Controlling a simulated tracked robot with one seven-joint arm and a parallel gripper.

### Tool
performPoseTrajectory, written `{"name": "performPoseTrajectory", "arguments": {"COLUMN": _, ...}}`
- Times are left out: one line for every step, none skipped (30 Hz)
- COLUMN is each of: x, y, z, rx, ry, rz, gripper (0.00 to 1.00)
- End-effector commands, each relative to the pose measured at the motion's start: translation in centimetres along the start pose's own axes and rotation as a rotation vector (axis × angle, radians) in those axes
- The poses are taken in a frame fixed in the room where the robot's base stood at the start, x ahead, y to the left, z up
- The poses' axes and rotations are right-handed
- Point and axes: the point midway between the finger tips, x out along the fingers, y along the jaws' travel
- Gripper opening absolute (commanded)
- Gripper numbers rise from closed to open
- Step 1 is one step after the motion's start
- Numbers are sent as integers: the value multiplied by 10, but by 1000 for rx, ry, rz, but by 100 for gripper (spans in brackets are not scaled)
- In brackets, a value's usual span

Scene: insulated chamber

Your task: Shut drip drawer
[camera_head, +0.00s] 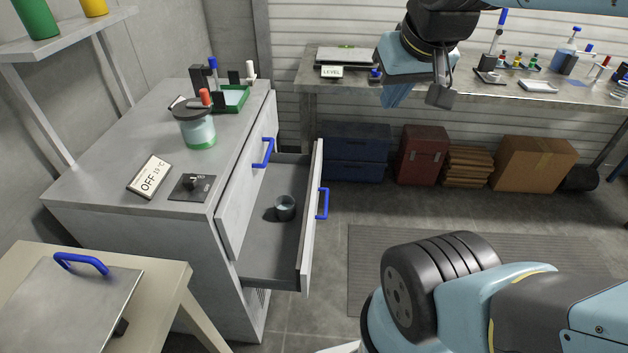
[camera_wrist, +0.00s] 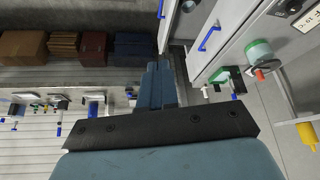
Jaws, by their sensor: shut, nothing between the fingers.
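The drip drawer (camera_head: 270,262) is pulled out from the right side of the grey cabinet (camera_head: 130,210). Its white front panel (camera_head: 311,225) carries a blue handle (camera_head: 323,204). A small dark cup (camera_head: 285,207) stands inside the drawer. In the wrist view the blue drawer handle (camera_wrist: 161,9) shows at the top edge, with part of the drawer beside it. My gripper (camera_head: 418,97) is shut and empty, up in the air to the right of and above the drawer, apart from it. Its fingers (camera_wrist: 157,84) show in the middle of the wrist view.
Above the open drawer, another cabinet front has a blue handle (camera_head: 263,153). A jar (camera_head: 198,128) and an OFF sign (camera_head: 149,176) stand on top. A workbench (camera_head: 310,72) runs along the back, with boxes (camera_head: 424,155) below.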

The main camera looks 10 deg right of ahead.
Motion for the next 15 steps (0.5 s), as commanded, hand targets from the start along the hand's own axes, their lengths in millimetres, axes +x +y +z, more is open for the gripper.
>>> {"name": "performPoseTrajectory", "arguments": {"x": 0, "y": 0, "z": 0, "rx": 0, "ry": 0, "rz": 0, "gripper": 0}}
{"name": "performPoseTrajectory", "arguments": {"x": 0, "y": 0, "z": 0, "rx": 0, "ry": 0, "rz": 0, "gripper": 0}}
{"name": "performPoseTrajectory", "arguments": {"x": 0, "y": 0, "z": 0, "rx": 0, "ry": 0, "rz": 0, "gripper": 0}}
{"name": "performPoseTrajectory", "arguments": {"x": 0, "y": 0, "z": 0, "rx": 0, "ry": 0, "rz": 0, "gripper": 0}}
{"name": "performPoseTrajectory", "arguments": {"x": 0, "y": 0, "z": 0, "rx": 0, "ry": 0, "rz": 0, "gripper": 0}}
{"name": "performPoseTrajectory", "arguments": {"x": 0, "y": 0, "z": 0, "rx": 0, "ry": 0, "rz": 0, "gripper": 0}}
{"name": "performPoseTrajectory", "arguments": {"x": 0, "y": 0, "z": 0, "rx": 0, "ry": 0, "rz": 0, "gripper": 0}}
{"name": "performPoseTrajectory", "arguments": {"x": 0, "y": 0, "z": 0, "rx": 0, "ry": 0, "rz": 0, "gripper": 0}}
{"name": "performPoseTrajectory", "arguments": {"x": 0, "y": 0, "z": 0, "rx": 0, "ry": 0, "rz": 0, "gripper": 0}}
{"name": "performPoseTrajectory", "arguments": {"x": 0, "y": 0, "z": 0, "rx": 0, "ry": 0, "rz": 0, "gripper": 0}}
{"name": "performPoseTrajectory", "arguments": {"x": 0, "y": 0, "z": 0, "rx": 0, "ry": 0, "rz": 0, "gripper": 0}}
{"name": "performPoseTrajectory", "arguments": {"x": 0, "y": 0, "z": 0, "rx": 1, "ry": -1, "rz": 0, "gripper": 0}}
{"name": "performPoseTrajectory", "arguments": {"x": 0, "y": 0, "z": -1, "rx": 3, "ry": -4, "rz": -1, "gripper": 0}}
{"name": "performPoseTrajectory", "arguments": {"x": 1, "y": 0, "z": -2, "rx": 6, "ry": -9, "rz": -1, "gripper": 0}}
{"name": "performPoseTrajectory", "arguments": {"x": 3, "y": 0, "z": -3, "rx": 12, "ry": -18, "rz": -3, "gripper": 0}}
